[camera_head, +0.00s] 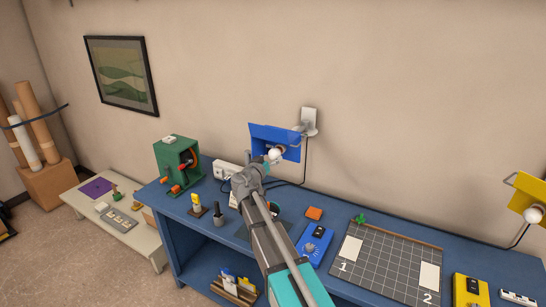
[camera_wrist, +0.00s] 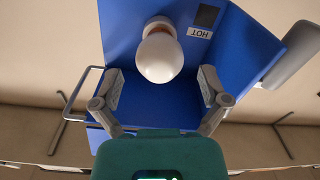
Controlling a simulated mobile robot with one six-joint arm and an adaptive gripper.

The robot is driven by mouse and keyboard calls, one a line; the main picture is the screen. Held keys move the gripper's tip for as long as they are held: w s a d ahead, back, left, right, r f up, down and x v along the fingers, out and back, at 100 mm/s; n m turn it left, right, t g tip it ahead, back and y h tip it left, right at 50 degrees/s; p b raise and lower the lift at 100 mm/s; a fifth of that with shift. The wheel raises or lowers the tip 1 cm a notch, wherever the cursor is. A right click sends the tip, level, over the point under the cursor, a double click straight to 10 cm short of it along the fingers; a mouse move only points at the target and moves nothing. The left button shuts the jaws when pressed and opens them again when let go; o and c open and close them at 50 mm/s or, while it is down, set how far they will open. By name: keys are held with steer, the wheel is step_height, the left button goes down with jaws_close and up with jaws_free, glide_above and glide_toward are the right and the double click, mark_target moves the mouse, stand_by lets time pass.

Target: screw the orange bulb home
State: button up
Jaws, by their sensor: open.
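A white bulb (camera_wrist: 160,57) sits in a blue lamp housing (camera_wrist: 128,22) that bears a label reading HOT. In the head view the bulb (camera_head: 274,155) shows at the front of the blue housing (camera_head: 290,134) on the wall. My gripper (camera_wrist: 157,82) is open, with one finger on each side of the bulb's lower end and a gap to both. In the head view my gripper (camera_head: 262,163) is right at the bulb and partly covers it.
A yellow lamp (camera_head: 530,190) with a white bulb (camera_head: 533,214) is at the far right. A low table (camera_head: 150,240) stands left.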

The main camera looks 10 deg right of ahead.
steer(key=shift+w+d, duration=0.45)
steer(key=shift+w, duration=0.1)
steer(key=shift+w+d, duration=0.2)
steer(key=shift+w, duration=0.05)
steer(key=shift+c, duration=0.2)
steer(key=c, duration=1)
